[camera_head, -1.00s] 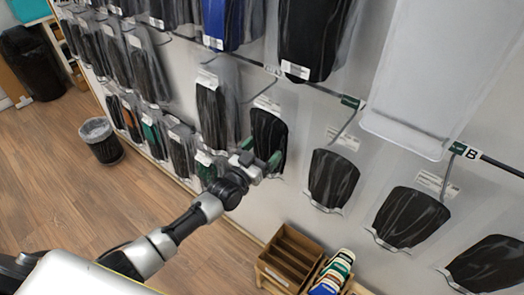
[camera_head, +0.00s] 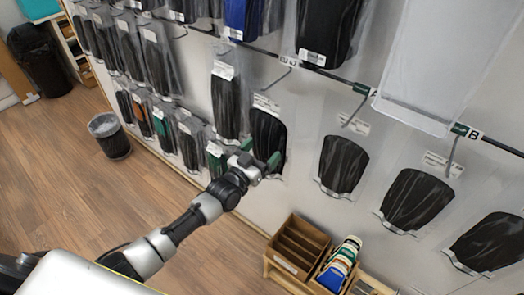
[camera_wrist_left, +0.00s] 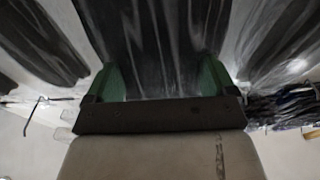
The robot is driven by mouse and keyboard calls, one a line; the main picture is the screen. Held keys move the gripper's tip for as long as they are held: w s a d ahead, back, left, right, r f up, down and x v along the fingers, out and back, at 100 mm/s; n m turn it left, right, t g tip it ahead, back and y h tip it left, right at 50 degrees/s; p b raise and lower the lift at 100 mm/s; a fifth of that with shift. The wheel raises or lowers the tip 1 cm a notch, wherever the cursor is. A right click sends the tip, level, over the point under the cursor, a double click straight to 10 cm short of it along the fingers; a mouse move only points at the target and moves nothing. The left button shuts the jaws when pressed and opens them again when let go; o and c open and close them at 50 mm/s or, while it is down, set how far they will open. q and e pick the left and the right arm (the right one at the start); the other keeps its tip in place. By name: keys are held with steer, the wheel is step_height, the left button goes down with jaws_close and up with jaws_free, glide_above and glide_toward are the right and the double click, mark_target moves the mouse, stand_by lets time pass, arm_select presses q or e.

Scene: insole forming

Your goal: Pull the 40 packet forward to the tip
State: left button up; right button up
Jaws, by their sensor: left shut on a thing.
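My left gripper (camera_head: 261,153) has its green fingers on both sides of a dark insole packet (camera_head: 268,128) in the lower hanging row and is shut on it. The packet is clear plastic around a black insole, with a white label at its top; the label is too small to read, so I cannot confirm it is the 40. In the left wrist view the dark packet (camera_wrist_left: 150,45) lies between the two green fingers. The packet's lower end is partly hidden by the gripper. My right gripper is not in view.
Another dark packet (camera_head: 227,105) hangs close on the left, and one (camera_head: 342,163) hangs to the right. A black rail (camera_head: 345,80) with size tags runs above. A wooden box (camera_head: 298,247) stands below. A bin (camera_head: 109,135) stands on open floor at left.

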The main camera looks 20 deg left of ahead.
arm_select(q)
steer(key=shift+s, duration=0.1)
steer(key=o, duration=0.8)
steer(key=shift+w, duration=0.2)
steer(key=shift+c, duration=0.2)
steer(key=shift+s, duration=0.1)
steer(key=b+v, duration=0.1)
steer(key=v, duration=0.9)
steer(key=shift+s+a, duration=0.15)
steer(key=shift+s, duration=0.2)
